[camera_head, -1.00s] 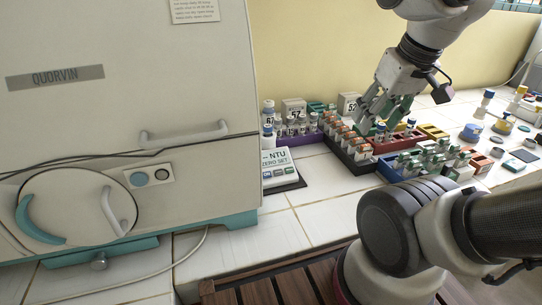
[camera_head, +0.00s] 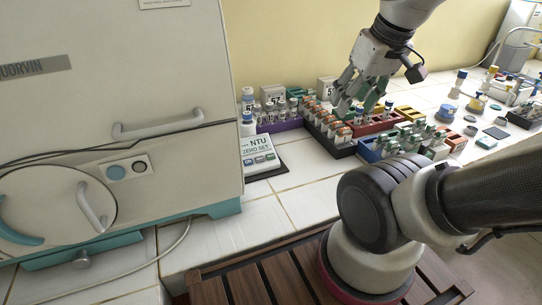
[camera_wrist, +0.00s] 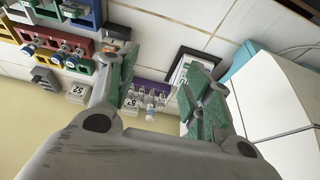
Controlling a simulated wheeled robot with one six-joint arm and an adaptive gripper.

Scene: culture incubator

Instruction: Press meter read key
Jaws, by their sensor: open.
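The meter (camera_head: 260,157) is a white box marked NTU and ZERO SET, with a row of small keys (camera_head: 262,159) on its front. It lies on a dark mat beside the incubator. It also shows partly in the wrist view (camera_wrist: 181,72), behind a finger, and its keys cannot be read there. My gripper (camera_head: 355,103) is open and empty. It hangs over the racks of boxes and vials, to the right of the meter and apart from it. In the wrist view its two green-padded fingers (camera_wrist: 158,95) are spread wide.
The large incubator (camera_head: 110,120) stands directly left of the meter. A purple rack (camera_head: 278,126) of vials stands behind the meter. Coloured bins (camera_head: 384,124) with small boxes fill the bench to the right. White tiles (camera_head: 310,190) in front of the meter are clear.

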